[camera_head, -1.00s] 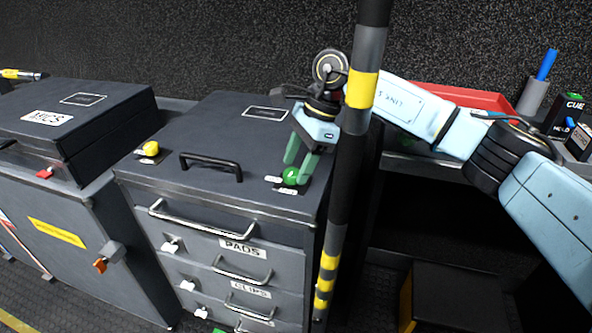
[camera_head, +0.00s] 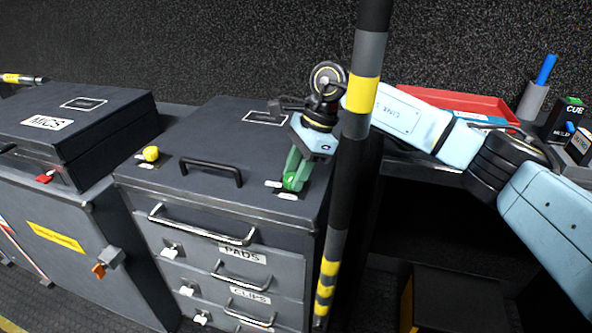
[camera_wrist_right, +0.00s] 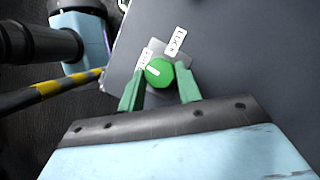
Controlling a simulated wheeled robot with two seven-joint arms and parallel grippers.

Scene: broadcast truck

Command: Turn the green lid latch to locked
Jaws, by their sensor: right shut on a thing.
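The green lid latch (camera_head: 290,180) is a round knob on the front right of the dark lid (camera_head: 222,132) of the drawer cabinet. In the right wrist view the green latch (camera_wrist_right: 158,72) has a white mark pointing to the upper left, toward a partly covered label. A LOCK label (camera_wrist_right: 175,42) lies just above and right of it. My right gripper (camera_head: 293,178) comes down on the latch from above. Its green fingers (camera_wrist_right: 162,68) are on either side of the knob and shut on it. The fingers partly hide the latch in the head view. My left gripper is not in view.
A striped pole (camera_head: 350,160) stands close to the right of the cabinet, in front of my right arm. A red tray (camera_head: 455,102) lies on the shelf at right.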

